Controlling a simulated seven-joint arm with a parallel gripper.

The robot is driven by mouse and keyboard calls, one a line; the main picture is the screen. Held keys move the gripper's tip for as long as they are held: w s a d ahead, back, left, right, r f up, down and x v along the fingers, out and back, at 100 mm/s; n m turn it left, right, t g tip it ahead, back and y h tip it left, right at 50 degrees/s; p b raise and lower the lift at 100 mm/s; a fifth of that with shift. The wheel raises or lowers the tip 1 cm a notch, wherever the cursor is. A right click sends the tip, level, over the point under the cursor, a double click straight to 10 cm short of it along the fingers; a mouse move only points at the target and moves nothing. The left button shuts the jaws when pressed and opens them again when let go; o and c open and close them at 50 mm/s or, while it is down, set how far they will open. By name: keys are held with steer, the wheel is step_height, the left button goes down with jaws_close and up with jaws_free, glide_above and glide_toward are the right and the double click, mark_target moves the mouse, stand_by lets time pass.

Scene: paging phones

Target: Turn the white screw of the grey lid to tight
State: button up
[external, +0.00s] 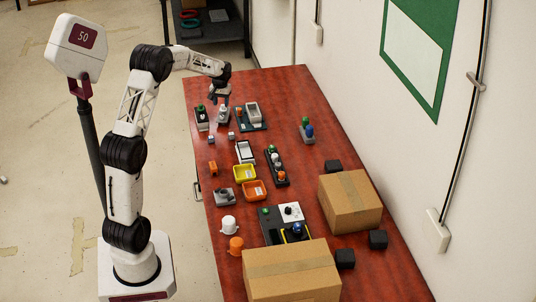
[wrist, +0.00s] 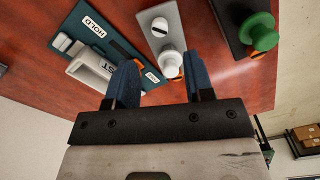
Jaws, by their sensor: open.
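A long grey lid (wrist: 182,22) shows at the top middle of the wrist view. On it are a white round piece with a dark slot (wrist: 161,27) and a taller white knob (wrist: 170,59) with a bit of orange beside it. I cannot tell for sure which of the two is the screw, or how tight it is. My gripper (wrist: 159,58) is open, its two blue fingers on either side of the taller white knob as seen from the wrist. Whether they touch it is unclear. In the external view my gripper (external: 218,98) is at the table's far end, above the lid (external: 223,114).
Left of the lid in the wrist view is a teal board (wrist: 85,29) with a pale grey holder (wrist: 92,70). Right of it is a dark block with a green knob (wrist: 257,28). Trays and two cardboard boxes (external: 350,200) stand nearer the table's front.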

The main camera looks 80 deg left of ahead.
mark_target(222, 120)
steer(key=shift+n, duration=1.3)
steer(key=shift+f, duration=0.1)
steer(key=shift+f, duration=3.8)
jaws_close()
